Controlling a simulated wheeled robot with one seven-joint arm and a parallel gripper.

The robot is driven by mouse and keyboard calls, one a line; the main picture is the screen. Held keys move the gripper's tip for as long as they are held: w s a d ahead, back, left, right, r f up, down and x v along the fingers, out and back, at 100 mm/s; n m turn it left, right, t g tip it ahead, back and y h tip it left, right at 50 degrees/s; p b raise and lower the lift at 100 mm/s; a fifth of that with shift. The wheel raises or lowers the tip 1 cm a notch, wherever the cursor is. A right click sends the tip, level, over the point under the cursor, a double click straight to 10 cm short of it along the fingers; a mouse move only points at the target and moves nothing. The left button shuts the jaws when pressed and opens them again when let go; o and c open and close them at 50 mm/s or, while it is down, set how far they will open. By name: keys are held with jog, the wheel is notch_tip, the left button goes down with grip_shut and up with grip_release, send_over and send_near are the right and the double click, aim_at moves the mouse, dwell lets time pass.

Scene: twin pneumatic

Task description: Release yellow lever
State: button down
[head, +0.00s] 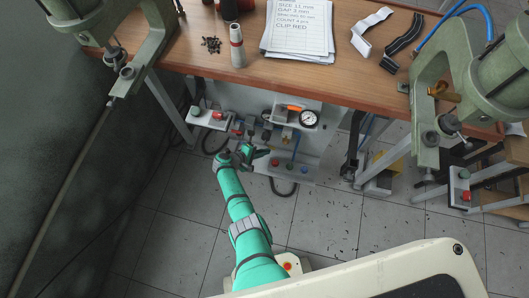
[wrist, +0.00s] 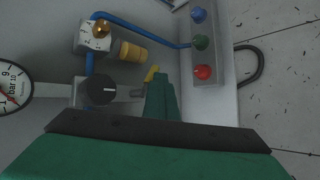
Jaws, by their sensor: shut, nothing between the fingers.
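The yellow lever (wrist: 152,73) shows in the wrist view as a small yellow tip beside a grey fitting on the pneumatic panel. My gripper (wrist: 160,78) has its green fingers closed together, right at the lever's lower right side. The fingers hide part of the lever, and I cannot tell whether they touch it. In the head view my gripper (head: 262,151) is below the table edge, in front of the panel (head: 300,175). I cannot make out the yellow lever clearly in the head view.
A black knob (wrist: 99,90), a brass cylinder (wrist: 132,52) and a pressure gauge (wrist: 13,88) lie left of the fingers. A strip with blue, green and red buttons (wrist: 203,72) stands close on the right. The table (head: 190,55) overhangs the panel. A black cable loops nearby.

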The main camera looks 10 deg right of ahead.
jog(key=shift+d, duration=0.15)
jog(key=s+a+r, duration=0.1)
jog(key=s+a, duration=0.1)
jog(key=a, duration=0.3)
jog(key=s+a+r, duration=0.1)
jog(key=s+a, duration=0.1)
jog(key=a, duration=0.4)
jog(key=shift+s+a+r, duration=0.25)
jog(key=shift+s, duration=0.15)
jog(key=shift+f, duration=0.1)
dwell(0.4)
